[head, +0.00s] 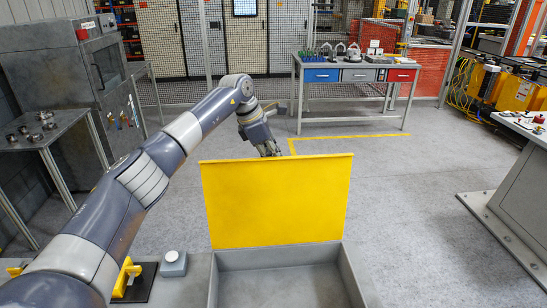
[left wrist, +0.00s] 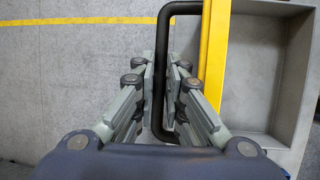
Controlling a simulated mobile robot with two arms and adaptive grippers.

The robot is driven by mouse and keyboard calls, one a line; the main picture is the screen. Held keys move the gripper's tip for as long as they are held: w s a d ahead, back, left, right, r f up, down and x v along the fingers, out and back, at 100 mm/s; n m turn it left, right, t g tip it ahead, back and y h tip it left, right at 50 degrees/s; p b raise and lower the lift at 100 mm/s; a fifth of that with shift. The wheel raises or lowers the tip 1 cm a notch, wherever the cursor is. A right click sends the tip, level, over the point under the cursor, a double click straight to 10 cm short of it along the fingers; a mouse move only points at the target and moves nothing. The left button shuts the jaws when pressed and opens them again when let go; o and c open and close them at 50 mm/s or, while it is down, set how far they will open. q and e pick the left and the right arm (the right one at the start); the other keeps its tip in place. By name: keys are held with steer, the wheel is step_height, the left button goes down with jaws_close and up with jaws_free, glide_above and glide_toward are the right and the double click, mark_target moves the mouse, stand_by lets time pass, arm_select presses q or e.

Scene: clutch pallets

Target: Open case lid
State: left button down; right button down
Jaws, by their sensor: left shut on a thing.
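The yellow case lid (head: 277,205) stands raised, roughly upright, at the far side of the grey case (head: 215,285) in the head view. The case's open inside shows in front of it. My left gripper (head: 267,150) is behind the lid's top edge, its fingertips partly hidden there. In the left wrist view my left gripper (left wrist: 161,70) is shut on one bar of the black handle (left wrist: 161,35). The lid (left wrist: 213,60) shows there edge-on beside the handle, with the grey case (left wrist: 300,80) to its right. My right gripper is not in view.
A yellow-handled clamp (head: 127,278) and a grey button box (head: 174,263) sit left of the case. A workbench with drawers (head: 355,75) stands at the back. A side table with metal parts (head: 50,135) is at left. Open floor lies right of the lid.

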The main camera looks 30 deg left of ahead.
arm_select(q)
steer(key=c, duration=1.8)
jaws_free()
steer(key=shift+s+f, duration=0.15)
steer(key=shift+f, duration=0.2)
steer(key=shift+o, duration=0.7)
steer(key=shift+r, duration=0.1)
steer(key=v, duration=1.2)
steer(key=shift+w, duration=0.3)
